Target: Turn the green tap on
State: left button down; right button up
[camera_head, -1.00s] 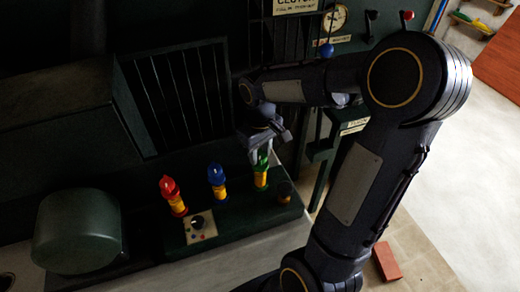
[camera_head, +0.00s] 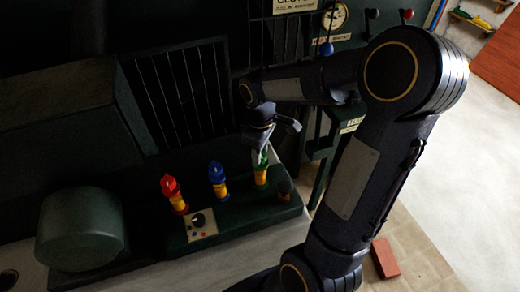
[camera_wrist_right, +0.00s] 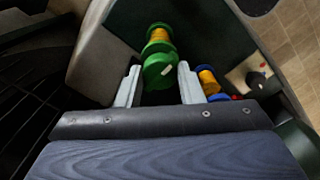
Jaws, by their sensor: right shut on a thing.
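The green tap (camera_head: 262,178), with a yellow body, stands on a dark green bench ledge (camera_head: 245,222), at the right of a row of taps. My right gripper (camera_head: 260,157) reaches down onto it from above and is shut on its green handle. In the right wrist view the green handle (camera_wrist_right: 158,70) lies between the two pale fingers and bears a small white mark. The fingers partly hide the handle in the head view. My left gripper is not in view.
A blue tap (camera_head: 217,178) and a red tap (camera_head: 171,188) stand left of the green one. A pale panel (camera_head: 200,225) sits in front. A barred grille (camera_head: 180,95) rises behind.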

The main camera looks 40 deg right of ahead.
jog(key=o, duration=1)
notch_tip(320, 180, up, 8)
jog(key=shift+f, duration=0.1)
dwell(0.4)
jog(key=s+a+m+t+y, duration=0.3)
jog(key=s+a+m+t, duration=0.2)
jog(key=s+a, duration=0.6)
jog(key=s+m, duration=0.2)
jog(key=s, duration=0.1)
jog(key=shift+s+a+f+t+y, duration=0.2)
jog(key=shift+a+t+y, duration=0.1)
jog(key=shift+y, duration=0.1)
